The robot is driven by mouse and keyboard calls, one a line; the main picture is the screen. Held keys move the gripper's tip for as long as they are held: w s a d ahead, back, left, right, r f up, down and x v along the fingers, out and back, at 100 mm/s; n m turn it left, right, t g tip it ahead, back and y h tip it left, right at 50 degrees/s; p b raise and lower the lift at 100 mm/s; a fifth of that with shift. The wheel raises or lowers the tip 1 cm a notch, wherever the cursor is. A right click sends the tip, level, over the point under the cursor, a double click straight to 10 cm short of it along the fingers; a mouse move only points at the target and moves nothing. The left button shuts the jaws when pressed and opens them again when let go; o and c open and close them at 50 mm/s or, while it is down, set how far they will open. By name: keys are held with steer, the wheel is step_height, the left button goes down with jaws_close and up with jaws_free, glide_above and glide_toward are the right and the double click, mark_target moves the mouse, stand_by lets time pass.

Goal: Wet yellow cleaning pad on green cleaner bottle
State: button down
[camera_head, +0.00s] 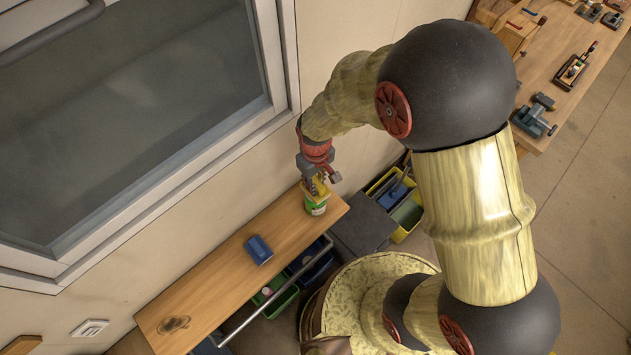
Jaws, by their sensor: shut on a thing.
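The green cleaner bottle (316,208) stands on the wooden bench top near its right end, with a white and green body. The yellow cleaning pad (322,187) is small in view, at the top of the bottle between my gripper's fingers. My gripper (319,181) points down over the bottle and is shut on the yellow pad. The pad looks to be at or touching the bottle's top, but I cannot tell whether it rests on it. The fingers hide part of the pad.
A blue block-like item (258,250) lies on the wooden bench (225,275), left of the bottle. A metal rail (275,295) and coloured bins (408,214) are beside and below it. A window (130,110) is behind. A tool-covered workbench (560,75) stands at upper right.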

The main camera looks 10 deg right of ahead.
steer(key=shift+f+b, duration=0.4)
steer(key=shift+f, duration=0.15)
stand_by(1.4)
steer(key=shift+r, duration=0.15)
steer(key=shift+r+p, duration=2.3)
steer(key=shift+r, duration=1.1)
